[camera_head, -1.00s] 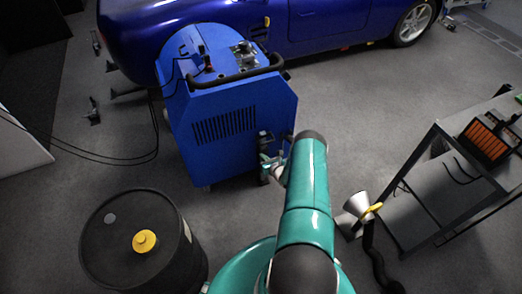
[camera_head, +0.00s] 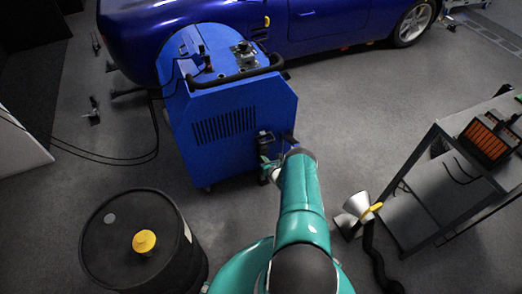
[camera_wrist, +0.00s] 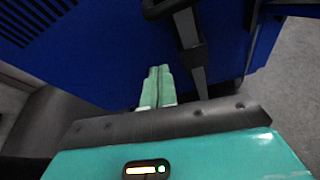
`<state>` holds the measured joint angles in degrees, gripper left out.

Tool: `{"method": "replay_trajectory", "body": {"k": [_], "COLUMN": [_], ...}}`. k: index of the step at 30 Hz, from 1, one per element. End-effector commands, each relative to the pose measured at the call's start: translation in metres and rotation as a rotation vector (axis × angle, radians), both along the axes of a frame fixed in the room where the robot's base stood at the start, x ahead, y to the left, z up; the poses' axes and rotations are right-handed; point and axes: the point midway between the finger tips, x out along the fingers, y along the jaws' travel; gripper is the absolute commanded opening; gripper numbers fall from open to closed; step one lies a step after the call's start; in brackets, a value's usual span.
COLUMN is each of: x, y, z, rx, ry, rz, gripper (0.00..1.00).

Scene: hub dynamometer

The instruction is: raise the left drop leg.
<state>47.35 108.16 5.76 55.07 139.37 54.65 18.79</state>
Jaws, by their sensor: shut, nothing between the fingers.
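The blue dynamometer cabinet (camera_head: 225,125) stands beside the car. A black bracket with a narrow leg (camera_head: 265,139) is on the cabinet's near right side; it looks like a drop leg. In the wrist view the black bracket (camera_wrist: 178,8) sits at the top and the grey leg (camera_wrist: 197,62) runs down from it. My gripper (camera_wrist: 159,70) has its pale green fingers together and empty, just left of the leg in that view. I cannot tell whether they touch it. In the head view my gripper (camera_head: 267,169) is small and partly hidden by my arm.
A black drum with a yellow cap (camera_head: 145,242) stands at the lower left. A metal-framed cart (camera_head: 437,190) and a funnel-ended hose (camera_head: 357,205) are to the right. Cables (camera_head: 110,158) lie on the floor at left. The floor between cabinet and cart is clear.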

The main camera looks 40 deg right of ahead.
Motion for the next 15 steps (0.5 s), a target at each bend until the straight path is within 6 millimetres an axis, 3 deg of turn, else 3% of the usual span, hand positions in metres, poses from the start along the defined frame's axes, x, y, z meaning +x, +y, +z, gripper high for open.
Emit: {"method": "replay_trajectory", "body": {"k": [15], "x": [0.043], "y": [-0.010], "z": [-0.016], "rx": [-0.003], "ry": [0.002], "rz": [0.001], "gripper": [0.00]}}
